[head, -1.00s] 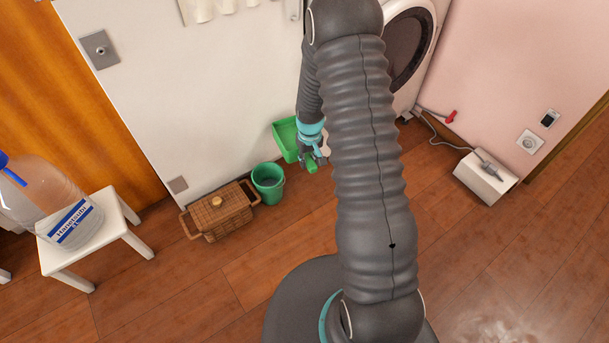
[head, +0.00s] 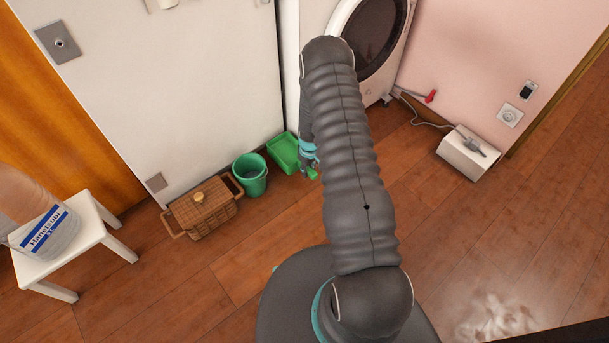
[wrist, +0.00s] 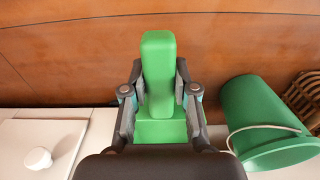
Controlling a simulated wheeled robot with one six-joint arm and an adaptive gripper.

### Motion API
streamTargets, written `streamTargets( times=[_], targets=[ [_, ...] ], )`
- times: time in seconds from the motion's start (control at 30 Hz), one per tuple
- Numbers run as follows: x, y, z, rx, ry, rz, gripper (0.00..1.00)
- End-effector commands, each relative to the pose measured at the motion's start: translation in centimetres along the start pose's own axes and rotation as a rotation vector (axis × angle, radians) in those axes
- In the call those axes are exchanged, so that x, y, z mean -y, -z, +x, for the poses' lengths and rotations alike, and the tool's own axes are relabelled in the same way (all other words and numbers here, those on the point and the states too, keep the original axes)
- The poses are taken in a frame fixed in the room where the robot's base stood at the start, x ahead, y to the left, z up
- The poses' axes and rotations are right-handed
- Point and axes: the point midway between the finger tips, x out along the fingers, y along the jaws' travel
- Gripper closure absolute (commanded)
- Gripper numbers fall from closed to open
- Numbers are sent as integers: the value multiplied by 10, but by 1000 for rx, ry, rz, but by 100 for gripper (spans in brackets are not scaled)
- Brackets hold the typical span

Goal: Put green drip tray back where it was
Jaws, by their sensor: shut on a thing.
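The green drip tray (head: 284,153) is low by the white wall, just right of the green bucket in the head view. My gripper (head: 311,165) is shut on the tray's green handle, partly hidden by my arm. In the wrist view my gripper (wrist: 160,95) has one finger on each side of the handle (wrist: 158,65), and part of the tray body (wrist: 160,131) shows below it. I cannot tell whether the tray touches the floor.
The green bucket (head: 250,176) stands close to the tray, with a wicker basket (head: 203,212) to its left. A white washing machine (head: 350,60) is behind my arm. A white stool (head: 88,242) holds a large bottle (head: 45,222). A white box (head: 468,155) with a cable lies at right.

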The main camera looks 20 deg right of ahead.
Motion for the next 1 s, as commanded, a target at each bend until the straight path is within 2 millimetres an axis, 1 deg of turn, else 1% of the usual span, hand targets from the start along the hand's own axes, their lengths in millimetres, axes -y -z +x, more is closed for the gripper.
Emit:
streamTargets(
  times=[0.03,0.27,0.4,0.5,0.73,0.87,0.9,1.0],
  targets=[
    [0,0,6,0,0,0,100],
    [0,0,21,-1,0,1,100],
    [0,-2,41,0,0,1,100],
    [0,-2,49,-1,0,1,100],
    [0,-2,50,-1,-1,1,100],
    [0,-2,53,-1,-1,1,100],
    [0,-2,53,-1,0,1,70],
    [0,-2,52,-1,0,1,47]
  ],
)
